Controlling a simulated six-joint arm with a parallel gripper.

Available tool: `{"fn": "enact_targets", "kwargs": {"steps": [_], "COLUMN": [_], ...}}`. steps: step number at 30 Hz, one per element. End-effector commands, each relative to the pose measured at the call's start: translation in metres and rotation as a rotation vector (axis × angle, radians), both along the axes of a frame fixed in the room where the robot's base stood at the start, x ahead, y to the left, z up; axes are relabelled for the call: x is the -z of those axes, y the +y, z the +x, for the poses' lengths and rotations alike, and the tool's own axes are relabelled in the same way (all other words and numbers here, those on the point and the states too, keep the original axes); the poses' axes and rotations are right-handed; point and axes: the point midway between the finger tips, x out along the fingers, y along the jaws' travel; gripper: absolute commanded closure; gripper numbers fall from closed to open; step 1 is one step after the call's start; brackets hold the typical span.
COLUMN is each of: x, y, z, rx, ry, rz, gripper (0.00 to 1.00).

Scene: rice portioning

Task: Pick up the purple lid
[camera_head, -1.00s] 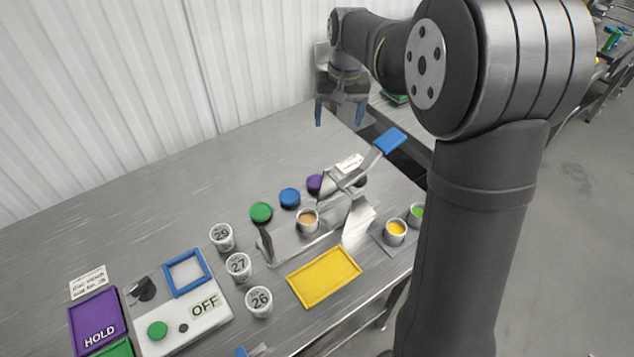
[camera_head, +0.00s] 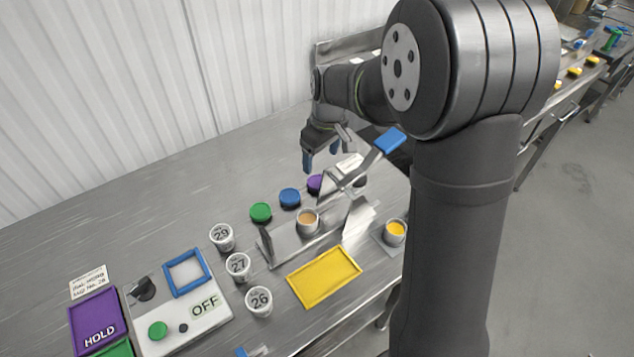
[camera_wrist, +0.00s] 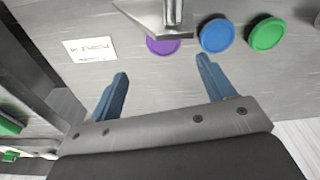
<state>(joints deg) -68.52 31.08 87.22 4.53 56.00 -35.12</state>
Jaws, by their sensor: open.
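The purple lid (camera_head: 315,184) lies on the steel table, at the end of a row with the blue lid (camera_head: 290,197) and the green lid (camera_head: 261,212). In the wrist view the purple lid (camera_wrist: 163,45) is partly covered by a metal part of the stand. My gripper (camera_head: 322,163) is open and empty, above the table and behind the lids. In the wrist view its blue fingers (camera_wrist: 163,88) are wide apart, with bare table between them, and the lid lies beyond the fingertips.
A metal stand (camera_head: 285,245) with a blue-ended handle (camera_head: 390,140) rises close beside the purple lid. A white label card (camera_wrist: 90,49) lies nearby. Numbered cups (camera_head: 238,266), a yellow tray (camera_head: 323,277) and an OFF panel (camera_head: 205,308) stand nearer. The table at the back left is clear.

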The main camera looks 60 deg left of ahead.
Motion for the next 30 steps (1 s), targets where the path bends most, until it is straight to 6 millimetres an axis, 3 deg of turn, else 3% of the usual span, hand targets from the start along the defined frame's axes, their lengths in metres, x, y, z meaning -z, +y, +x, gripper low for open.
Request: {"fn": "enact_targets", "kwargs": {"steps": [3, 10, 19, 28, 30], "x": [0.019, 0.033, 0.074, 0.080, 0.080], "y": [0.002, 0.003, 0.003, 0.004, 0.004], "z": [-0.001, -0.002, -0.008, -0.009, -0.009], "rx": [0.000, 0.000, 0.001, 0.001, 0.001], "ry": [0.001, 0.000, 0.000, -0.001, -0.001], "rz": [-0.002, 0.000, -0.001, 0.000, 0.000], "gripper": [0.25, 0.25, 0.25, 0.25, 0.37]}}
